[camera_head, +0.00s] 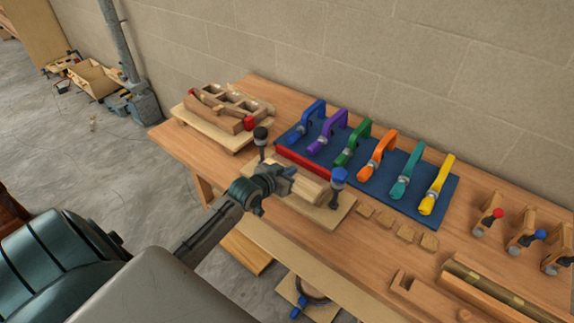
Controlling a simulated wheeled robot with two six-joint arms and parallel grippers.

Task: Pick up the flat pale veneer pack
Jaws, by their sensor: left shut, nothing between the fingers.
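A pale wooden piece (311,188), which may be the veneer pack, lies on a light base board (322,217) on the workbench. It lies between a post with a black knob (260,134) and a post with a blue knob (338,177). My left gripper (287,174) is shut and empty. It is over the left part of the base board, at the left end of the pale piece, and hides part of both. I cannot tell whether it touches the piece. My right gripper is not in view.
A blue mat (452,210) with several coloured clamps lies behind, a red bar (306,163) along its front. A compartmented wooden box (228,122) is at the back left. A wall closes the back.

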